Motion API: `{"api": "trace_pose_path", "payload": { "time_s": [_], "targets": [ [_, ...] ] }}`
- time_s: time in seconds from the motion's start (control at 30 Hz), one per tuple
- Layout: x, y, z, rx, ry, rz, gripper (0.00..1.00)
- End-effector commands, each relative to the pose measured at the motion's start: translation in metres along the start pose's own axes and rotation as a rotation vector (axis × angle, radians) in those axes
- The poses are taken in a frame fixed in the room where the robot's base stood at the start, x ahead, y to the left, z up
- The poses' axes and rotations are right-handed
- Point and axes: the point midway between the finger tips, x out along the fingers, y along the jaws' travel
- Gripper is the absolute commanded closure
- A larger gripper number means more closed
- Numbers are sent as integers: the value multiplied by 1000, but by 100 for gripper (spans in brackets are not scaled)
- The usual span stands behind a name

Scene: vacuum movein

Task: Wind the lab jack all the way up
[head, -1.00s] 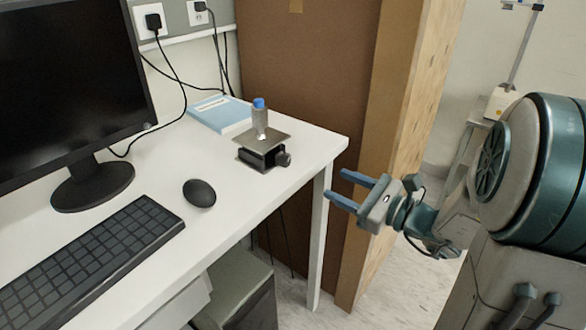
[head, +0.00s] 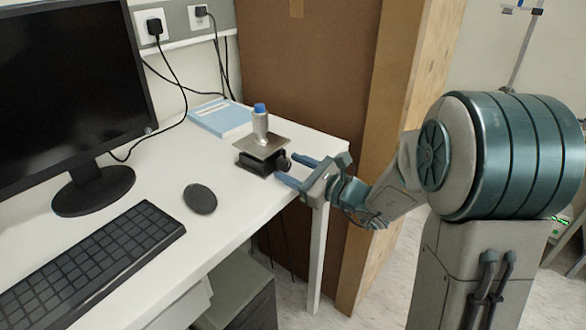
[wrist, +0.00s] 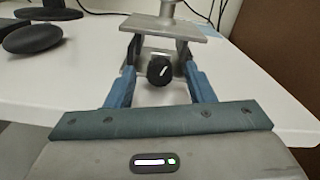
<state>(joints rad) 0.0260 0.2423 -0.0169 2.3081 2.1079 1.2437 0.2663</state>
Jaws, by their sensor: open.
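The lab jack (head: 262,148) stands near the right end of the white desk, low, with a metal top plate. A grey cylinder with a blue cap (head: 261,120) stands upright on the plate. The jack's black round knob (head: 284,161) faces my gripper; it also shows in the wrist view (wrist: 160,70), with a white mark on its face. My gripper (head: 292,171) is open at the desk's edge. In the wrist view its two blue fingers (wrist: 161,82) lie left and right of the knob, with gaps on both sides. The jack's mechanism is mostly hidden under the plate.
The white desk (head: 150,235) holds a monitor (head: 70,90), a keyboard (head: 85,260), a mouse (head: 200,198) and a light-blue book (head: 221,117) behind the jack. A brown cabinet side (head: 310,80) rises just beyond the desk's right end.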

Motion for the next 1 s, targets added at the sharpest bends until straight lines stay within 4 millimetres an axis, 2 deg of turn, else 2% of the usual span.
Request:
{"api": "trace_pose_path", "payload": {
  "time_s": [0.1,0.27,0.63,1.0],
  "targets": [
    [0,0,0,0,0,0,51],
    [0,0,0,0,0,0,96],
    [-1,-1,1,49,1,-2,96],
    [-1,-3,2,287,0,-4,96]
  ]
}}
